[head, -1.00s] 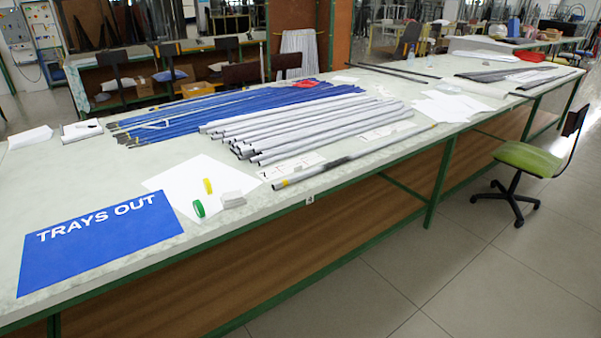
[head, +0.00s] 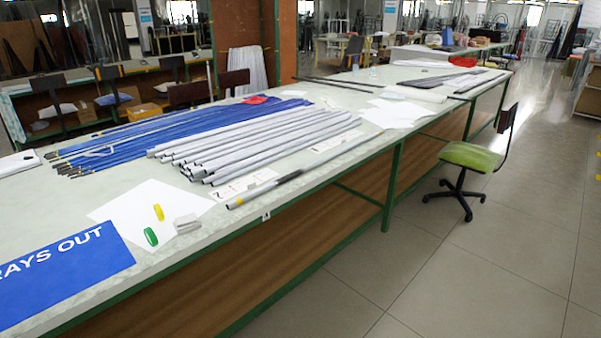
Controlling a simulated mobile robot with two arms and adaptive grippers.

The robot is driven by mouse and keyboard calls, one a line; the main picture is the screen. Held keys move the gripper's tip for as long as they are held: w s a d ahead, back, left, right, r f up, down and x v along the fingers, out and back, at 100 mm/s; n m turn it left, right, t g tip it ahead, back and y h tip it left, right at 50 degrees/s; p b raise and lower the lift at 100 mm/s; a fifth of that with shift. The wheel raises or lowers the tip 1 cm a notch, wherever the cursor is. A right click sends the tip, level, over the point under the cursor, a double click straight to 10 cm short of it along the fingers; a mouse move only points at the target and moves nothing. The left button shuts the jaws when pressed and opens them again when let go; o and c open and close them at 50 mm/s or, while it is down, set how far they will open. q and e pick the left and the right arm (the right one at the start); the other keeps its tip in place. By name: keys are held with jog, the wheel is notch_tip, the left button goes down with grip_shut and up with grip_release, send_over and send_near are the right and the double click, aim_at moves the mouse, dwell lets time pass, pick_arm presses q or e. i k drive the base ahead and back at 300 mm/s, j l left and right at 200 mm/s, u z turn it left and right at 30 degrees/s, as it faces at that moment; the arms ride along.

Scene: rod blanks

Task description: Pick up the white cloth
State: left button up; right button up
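A small white folded block (head: 187,224), which looks like the white cloth, lies near the front edge of the long table (head: 300,205). It sits at the right edge of some white paper sheets (head: 125,205), beside a yellow roll (head: 158,212) and a green roll (head: 151,237). It is small in the head view, so its material is hard to tell. Neither of my grippers is in view.
Grey rods (head: 255,140) and blue rods (head: 130,142) lie behind the cloth. A blue sign (head: 65,275) lies at the left. A green chair (head: 470,155) stands at the right on open floor (head: 440,270).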

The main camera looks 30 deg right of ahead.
aim_at(183, 224)
jog(key=i+l+u, duration=0.3)
jog(key=i+l, duration=0.15)
jog(key=i+l+u, duration=0.35)
jog(key=l, duration=0.15)
